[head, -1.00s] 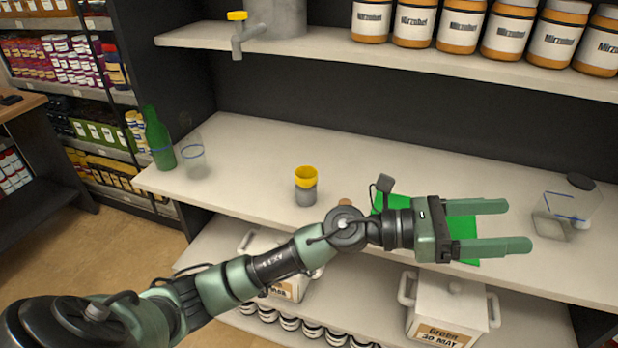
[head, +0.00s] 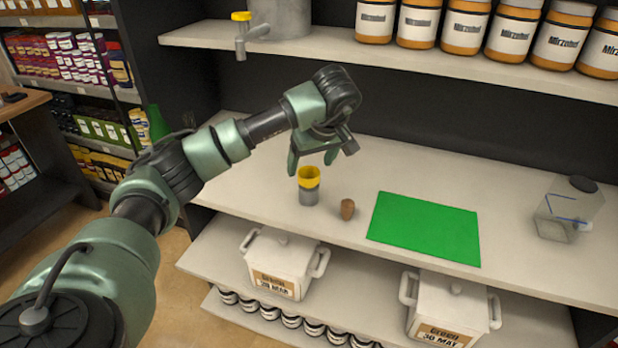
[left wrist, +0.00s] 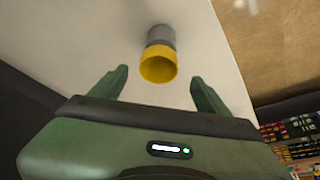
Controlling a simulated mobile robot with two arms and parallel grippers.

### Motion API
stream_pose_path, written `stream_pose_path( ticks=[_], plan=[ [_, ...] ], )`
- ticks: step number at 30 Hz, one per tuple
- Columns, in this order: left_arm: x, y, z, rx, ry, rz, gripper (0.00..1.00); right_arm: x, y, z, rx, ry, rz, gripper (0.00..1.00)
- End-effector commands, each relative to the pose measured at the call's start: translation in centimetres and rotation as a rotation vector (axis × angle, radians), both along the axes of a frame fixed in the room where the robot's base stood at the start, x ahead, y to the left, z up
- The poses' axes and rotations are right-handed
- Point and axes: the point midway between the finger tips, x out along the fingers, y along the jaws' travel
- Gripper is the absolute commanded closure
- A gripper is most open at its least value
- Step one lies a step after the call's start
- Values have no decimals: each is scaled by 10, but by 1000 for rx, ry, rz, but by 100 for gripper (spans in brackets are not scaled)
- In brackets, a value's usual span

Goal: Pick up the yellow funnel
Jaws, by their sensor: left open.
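The yellow funnel (head: 309,174) sits on top of a grey cylindrical holder (head: 309,196) on the shelf counter, left of centre. In the left wrist view the funnel (left wrist: 158,64) shows as an open yellow rim beyond the fingertips, roughly midway between them. My left gripper (head: 312,158) is open and points down just above and behind the funnel, apart from it. Its two fingers (left wrist: 158,84) are spread and empty in the left wrist view. My right gripper is in neither view.
A brown cork-like piece (head: 347,209) stands right of the funnel. A green mat (head: 425,229) lies further right, then a clear container (head: 570,208). A green bottle (head: 157,122) is partly hidden behind my arm. The upper shelf (head: 440,64) with jars overhangs the back.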

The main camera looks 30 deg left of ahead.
Motion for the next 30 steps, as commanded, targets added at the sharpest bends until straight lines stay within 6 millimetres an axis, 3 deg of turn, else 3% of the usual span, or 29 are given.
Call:
stream_pose_path(
  ticks=[6,9,18,19,26,30],
  plan=[
    [7,7,-27,-3,5,-1,24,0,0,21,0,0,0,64],
    [10,12,-40,-3,2,0,24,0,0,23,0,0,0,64],
    [12,14,-48,-4,-2,-2,24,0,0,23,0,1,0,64],
    [12,14,-48,-4,-2,-2,26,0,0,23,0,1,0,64],
    [12,14,-48,-4,-2,-2,89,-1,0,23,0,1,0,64],
    [12,14,-48,-4,-2,-2,89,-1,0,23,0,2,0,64]
  ],
)
